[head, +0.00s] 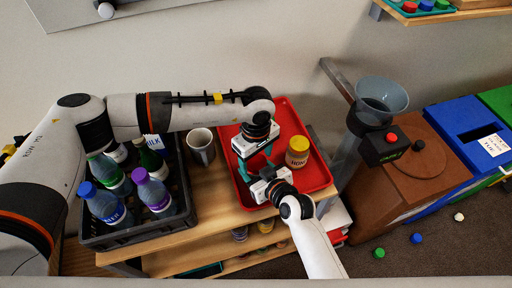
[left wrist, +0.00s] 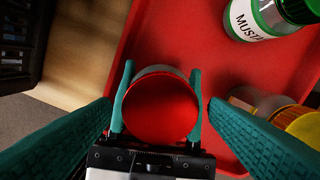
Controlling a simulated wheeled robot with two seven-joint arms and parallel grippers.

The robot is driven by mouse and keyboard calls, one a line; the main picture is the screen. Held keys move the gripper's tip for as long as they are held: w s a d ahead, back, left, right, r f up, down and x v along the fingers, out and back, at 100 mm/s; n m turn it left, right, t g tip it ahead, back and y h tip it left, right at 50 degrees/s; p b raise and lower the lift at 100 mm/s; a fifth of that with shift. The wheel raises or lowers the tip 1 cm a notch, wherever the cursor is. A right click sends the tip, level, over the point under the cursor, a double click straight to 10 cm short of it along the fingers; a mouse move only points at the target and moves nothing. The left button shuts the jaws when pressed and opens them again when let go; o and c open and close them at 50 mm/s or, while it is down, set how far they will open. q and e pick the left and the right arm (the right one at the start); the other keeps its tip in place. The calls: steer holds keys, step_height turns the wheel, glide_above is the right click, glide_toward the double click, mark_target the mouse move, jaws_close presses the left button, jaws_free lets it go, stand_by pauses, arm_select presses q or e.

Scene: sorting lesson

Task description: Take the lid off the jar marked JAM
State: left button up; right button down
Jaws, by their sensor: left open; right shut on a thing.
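A jar with a round red top (left wrist: 160,108) stands on the red tray; its label does not show, so I cannot read JAM on it. My right gripper (head: 264,174) is shut on this jar, one finger on each side. My left gripper (head: 252,160) is open just above it, its wide teal fingers apart on either side in the left wrist view. In the head view the grippers hide the jar. A jar with a yellow lid (head: 298,146) stands to the right on the tray. A green-lidded jar reading MUST… (left wrist: 268,14) shows in the left wrist view.
The red tray (head: 318,178) lies on a wooden table (head: 220,218). A dark crate (head: 186,215) of several bottles stands left, with a cup (head: 201,146) beside it. A machine with a funnel (head: 382,95) stands right. Caps lie on the floor.

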arm_select(q)
steer(key=shift+f, duration=0.25)
steer(key=c, duration=1)
steer(key=n, duration=0.2)
steer(key=shift+n, duration=0.4)
steer(key=shift+r, duration=0.2)
steer(key=shift+r, duration=0.95)
